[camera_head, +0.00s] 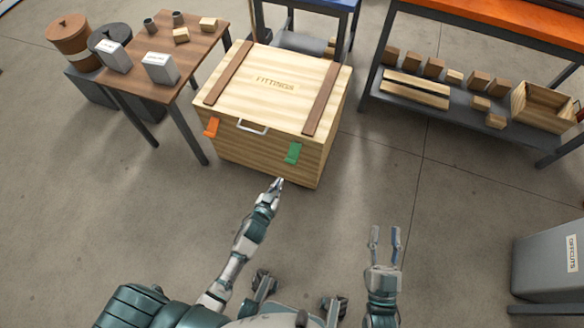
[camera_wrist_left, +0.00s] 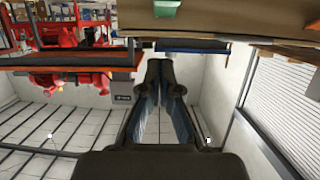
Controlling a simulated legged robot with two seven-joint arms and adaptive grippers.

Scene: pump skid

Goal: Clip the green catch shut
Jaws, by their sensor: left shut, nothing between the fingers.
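The green catch (camera_head: 292,153) is on the right part of the front face of a wooden crate (camera_head: 240,148) marked FITTINGS, just below the lid. Whether it lies flat or stands out from the face, I cannot tell. It also shows, cut off by the top edge, in the left wrist view (camera_wrist_left: 166,8). My left gripper (camera_head: 277,183) is shut and empty, in front of the crate, below and slightly left of the green catch, apart from it. Its closed fingertips show in the left wrist view (camera_wrist_left: 160,74). My right gripper (camera_head: 384,232) is open and empty, right of the crate.
An orange catch (camera_head: 211,128) and a metal handle (camera_head: 253,126) are on the same crate face. The lid (camera_head: 270,86) is down. A brown table (camera_head: 150,52) stands left, a shelf with wooden blocks (camera_head: 425,90) right, a grey bin (camera_head: 548,265) at lower right. The floor before the crate is clear.

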